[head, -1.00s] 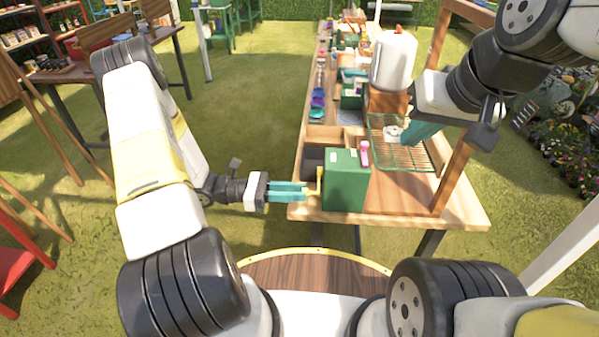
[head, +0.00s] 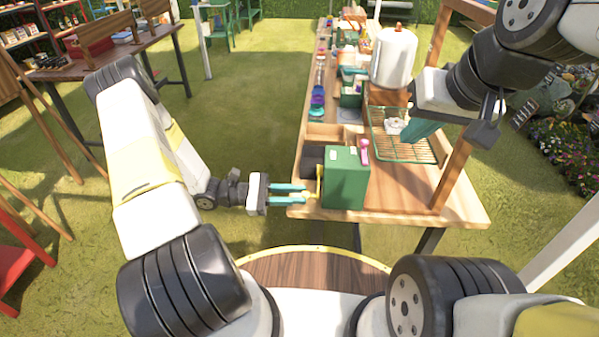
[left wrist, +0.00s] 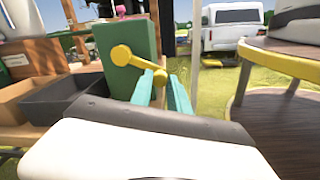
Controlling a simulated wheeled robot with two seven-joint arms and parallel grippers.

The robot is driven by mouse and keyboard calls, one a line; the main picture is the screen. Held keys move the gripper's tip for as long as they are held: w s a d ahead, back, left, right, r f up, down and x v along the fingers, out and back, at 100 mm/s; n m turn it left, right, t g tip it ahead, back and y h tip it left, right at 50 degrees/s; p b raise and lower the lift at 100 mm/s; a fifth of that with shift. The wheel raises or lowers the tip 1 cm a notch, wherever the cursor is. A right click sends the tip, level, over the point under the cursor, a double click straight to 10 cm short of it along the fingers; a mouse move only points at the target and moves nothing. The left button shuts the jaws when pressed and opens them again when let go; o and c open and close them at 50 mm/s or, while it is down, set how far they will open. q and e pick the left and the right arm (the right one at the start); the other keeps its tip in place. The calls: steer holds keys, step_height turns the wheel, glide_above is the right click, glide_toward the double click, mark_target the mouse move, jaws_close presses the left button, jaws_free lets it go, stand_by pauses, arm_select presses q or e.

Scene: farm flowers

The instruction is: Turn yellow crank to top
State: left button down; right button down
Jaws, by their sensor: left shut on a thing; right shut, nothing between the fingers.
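The yellow crank (head: 319,180) is on the left side of a green box (head: 346,178) at the front of the wooden bench. In the left wrist view, the crank (left wrist: 140,63) slants from its round hub at upper left down to its knob at lower right. My left gripper (head: 304,193) is shut on the crank's knob, with its teal fingers (left wrist: 162,84) on either side in the wrist view. The exact contact is partly hidden. My right gripper (head: 421,131) is shut and empty above the wire rack, to the right of the box.
A pink object (head: 364,151) stands by the box's top right edge. The green wire rack (head: 410,151) lies behind it. A dark bin (left wrist: 65,98) sits beside the box. A white canister (head: 393,58) stands farther back. Open grass (head: 235,100) lies left of the bench.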

arm_select(q)
steer(key=shift+w+f+m, duration=0.25)
steer(key=shift+f+m, duration=0.15)
steer(key=shift+m, duration=0.25)
steer(key=shift+w+f+m, duration=0.25)
steer(key=shift+f+m, duration=0.1)
steer(key=shift+m, duration=0.3)
